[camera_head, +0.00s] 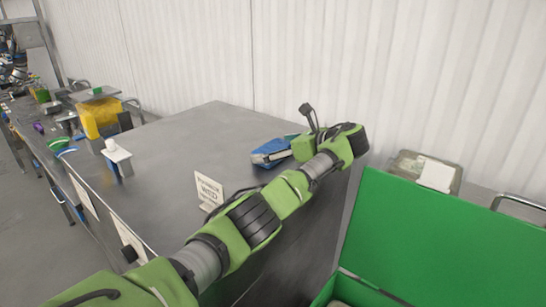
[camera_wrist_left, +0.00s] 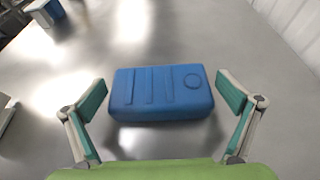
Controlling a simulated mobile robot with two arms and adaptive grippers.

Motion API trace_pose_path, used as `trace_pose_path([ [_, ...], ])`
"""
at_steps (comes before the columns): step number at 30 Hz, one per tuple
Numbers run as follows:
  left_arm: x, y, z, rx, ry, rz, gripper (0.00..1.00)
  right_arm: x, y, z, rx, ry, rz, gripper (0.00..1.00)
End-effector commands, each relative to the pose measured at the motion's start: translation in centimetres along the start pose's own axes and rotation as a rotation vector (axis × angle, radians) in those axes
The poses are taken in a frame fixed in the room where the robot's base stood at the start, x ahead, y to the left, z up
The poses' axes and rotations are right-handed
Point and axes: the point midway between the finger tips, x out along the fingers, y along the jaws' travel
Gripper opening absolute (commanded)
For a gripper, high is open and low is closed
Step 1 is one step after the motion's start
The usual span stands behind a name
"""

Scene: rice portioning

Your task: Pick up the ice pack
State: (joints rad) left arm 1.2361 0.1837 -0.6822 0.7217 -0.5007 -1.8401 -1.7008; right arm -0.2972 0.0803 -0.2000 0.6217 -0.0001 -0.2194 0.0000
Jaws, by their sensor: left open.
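The ice pack (camera_wrist_left: 160,95) is a blue rounded block with ridges and a round cap mark on top. It lies flat on the grey metal table. In the head view the ice pack (camera_head: 272,152) is near the table's right end, partly hidden by my arm. My left gripper (camera_wrist_left: 160,105) is open, with one finger on each side of the pack's short ends. Gaps show between both fingers and the pack. In the head view my left gripper (camera_head: 294,143) is mostly hidden behind its wrist. My right gripper is not in view.
A white sign card (camera_head: 208,190) stands on the table near my left forearm. A green box with a raised lid (camera_head: 440,235) is at the right front. A yellow container (camera_head: 98,117) stands at the far left. The table's middle is clear.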

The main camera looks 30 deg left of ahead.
Motion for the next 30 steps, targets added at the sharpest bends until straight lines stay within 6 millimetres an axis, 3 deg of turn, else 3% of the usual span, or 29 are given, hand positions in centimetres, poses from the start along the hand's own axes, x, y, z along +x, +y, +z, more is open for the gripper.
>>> trace_pose_path([
  [2, -0.1, 0.0, 0.1, 0.0, 0.0, 0.0, 0.97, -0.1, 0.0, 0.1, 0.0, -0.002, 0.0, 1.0],
  [7, -0.1, 0.0, 0.0, 0.0, 0.0, 0.0, 0.55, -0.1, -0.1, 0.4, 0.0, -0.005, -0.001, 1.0],
  [19, -0.4, 0.0, 0.9, -0.005, -0.001, -0.001, 0.55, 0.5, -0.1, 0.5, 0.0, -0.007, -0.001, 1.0],
  [30, -3.2, 0.0, 7.4, -0.005, -0.001, -0.002, 0.55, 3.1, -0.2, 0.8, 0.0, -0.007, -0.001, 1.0],
])
